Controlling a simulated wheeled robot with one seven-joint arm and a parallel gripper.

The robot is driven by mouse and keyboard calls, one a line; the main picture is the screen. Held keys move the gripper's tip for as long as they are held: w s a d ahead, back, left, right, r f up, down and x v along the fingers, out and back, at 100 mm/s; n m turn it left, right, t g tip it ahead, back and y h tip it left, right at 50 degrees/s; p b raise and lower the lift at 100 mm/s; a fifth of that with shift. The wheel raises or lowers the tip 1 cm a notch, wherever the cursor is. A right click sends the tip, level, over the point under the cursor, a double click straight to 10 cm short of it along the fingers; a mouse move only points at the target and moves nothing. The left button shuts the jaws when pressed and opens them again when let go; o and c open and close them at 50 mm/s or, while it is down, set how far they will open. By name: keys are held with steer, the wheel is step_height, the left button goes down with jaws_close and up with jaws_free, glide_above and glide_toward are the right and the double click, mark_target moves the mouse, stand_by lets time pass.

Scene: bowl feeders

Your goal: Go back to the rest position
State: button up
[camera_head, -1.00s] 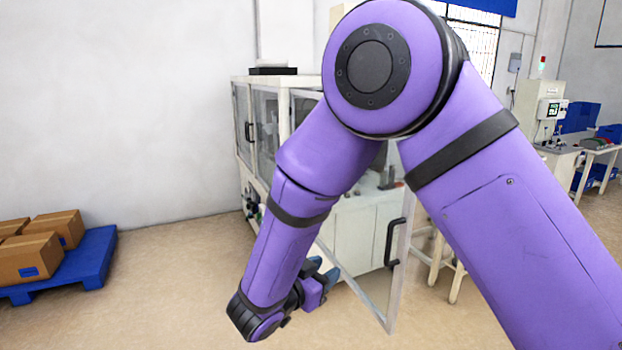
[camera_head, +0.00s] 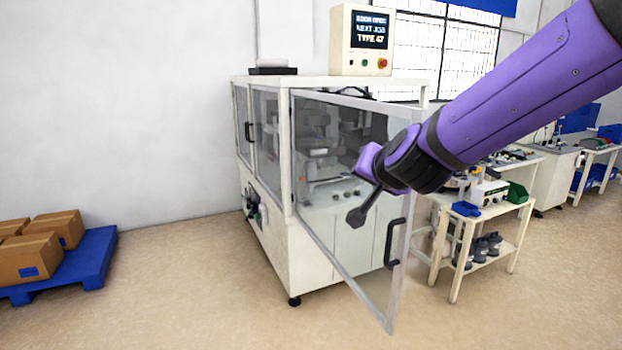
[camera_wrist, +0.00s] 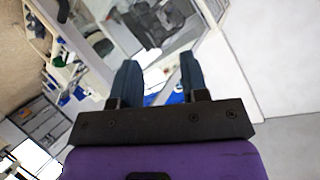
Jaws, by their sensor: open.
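My gripper (camera_wrist: 159,65) is open in the wrist view. Its two dark blue fingers stand apart with nothing between them. In the head view my purple arm reaches in from the upper right, and its end is in front of the machine's open glass door (camera_head: 392,300). Whether the arm touches the door cannot be told.
The white machine cabinet (camera_head: 313,275) carries a control box (camera_head: 361,40) on top. Its door stands swung out with a black handle (camera_head: 394,244). A small cart (camera_head: 512,212) stands to the right. Boxes lie on a blue pallet (camera_head: 95,262) at left. Front floor is clear.

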steer(key=s+d+n+g+h, duration=0.1)
steer(key=s+d+g, duration=0.1)
steer(key=s+d, duration=0.4)
steer(key=s+d+n+g, duration=0.1)
steer(key=s+d+g, duration=0.2)
steer(key=s, duration=0.9)
steer(key=s+d+r+n+g+h, duration=0.1)
steer(key=s+d+g, duration=0.1)
steer(key=s+d, duration=0.7)
steer(key=shift+s+d+n+h, duration=0.3)
steer(key=shift+s+d+n, duration=0.1)
steer(key=shift+d, duration=0.15)
